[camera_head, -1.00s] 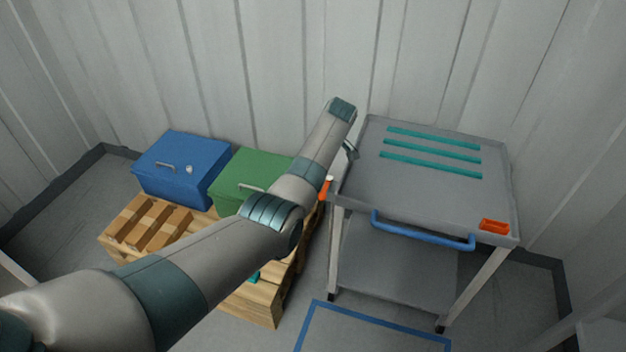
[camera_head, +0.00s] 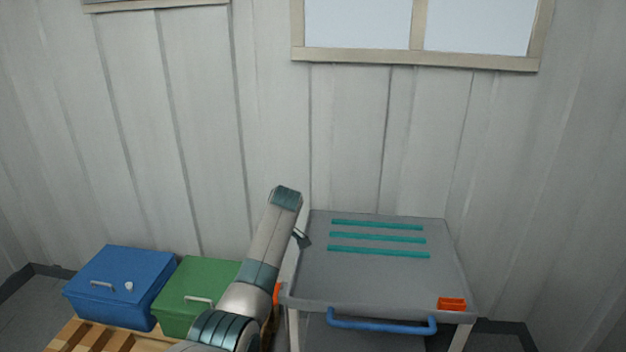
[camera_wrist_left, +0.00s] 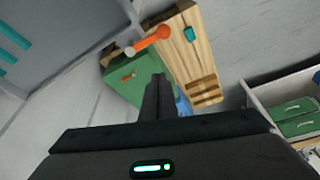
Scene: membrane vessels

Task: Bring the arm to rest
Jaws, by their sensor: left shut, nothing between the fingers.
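My left arm comes up from the bottom in the head view and ends beside the left edge of the grey cart. Only a small dark part of my left gripper (camera_head: 303,239) shows there, by the cart's back left corner. In the left wrist view the fingers (camera_wrist_left: 158,88) are together with nothing between them. Behind them lie the green box and the wooden pallet. My right gripper is in neither view.
A blue box (camera_head: 120,283) and a green box (camera_head: 190,292) stand left. An orange bar (camera_wrist_left: 150,41) shows near the pallet (camera_wrist_left: 180,60). Walls close the back.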

